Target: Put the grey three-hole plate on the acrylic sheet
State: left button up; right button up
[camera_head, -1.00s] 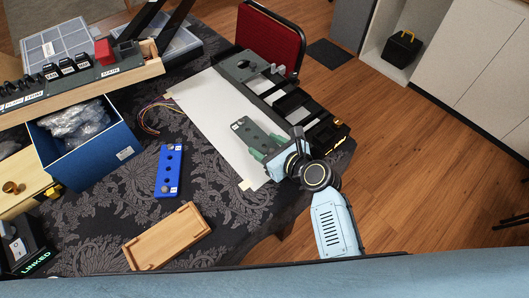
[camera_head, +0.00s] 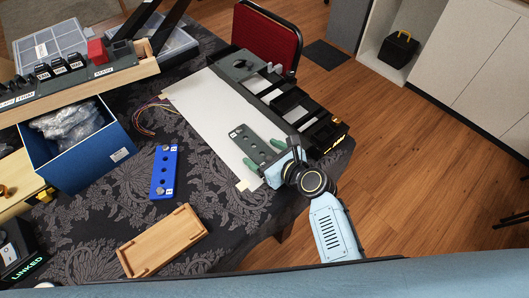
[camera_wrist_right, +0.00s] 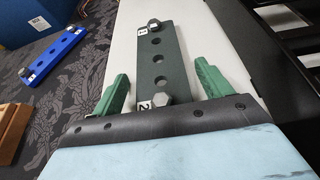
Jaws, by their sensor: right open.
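The grey three-hole plate (camera_head: 247,142) lies on the white sheet (camera_head: 205,112), near its front right part. In the right wrist view the plate (camera_wrist_right: 157,68) points away from me, with a bolt head at each end and number labels. My right gripper (camera_head: 265,154) is at the plate's near end. In the right wrist view its green fingers (camera_wrist_right: 163,85) are spread on either side of the plate, with gaps between them and the plate. The gripper's base hides part of the near end. My left gripper is not in view.
A blue plate (camera_head: 164,172) and a wooden tray (camera_head: 162,241) lie on the dark patterned cloth to the left. A black slotted rack (camera_head: 282,97) borders the sheet on the right. A blue bin (camera_head: 80,160) stands at left.

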jog(key=shift+s+d+r, duration=0.1)
jog(key=shift+r, duration=0.1)
jog(key=p+v, duration=0.3)
jog(key=v, duration=0.7)
jog(key=shift+s+d, duration=0.2)
jog(key=shift+s, duration=0.1)
jog(key=shift+s+d+r, duration=0.15)
jog(key=shift+s+r, duration=0.05)
jog(key=shift+s, duration=0.05)
jog(key=shift+s+d, duration=0.15)
jog(key=shift+s, duration=0.05)
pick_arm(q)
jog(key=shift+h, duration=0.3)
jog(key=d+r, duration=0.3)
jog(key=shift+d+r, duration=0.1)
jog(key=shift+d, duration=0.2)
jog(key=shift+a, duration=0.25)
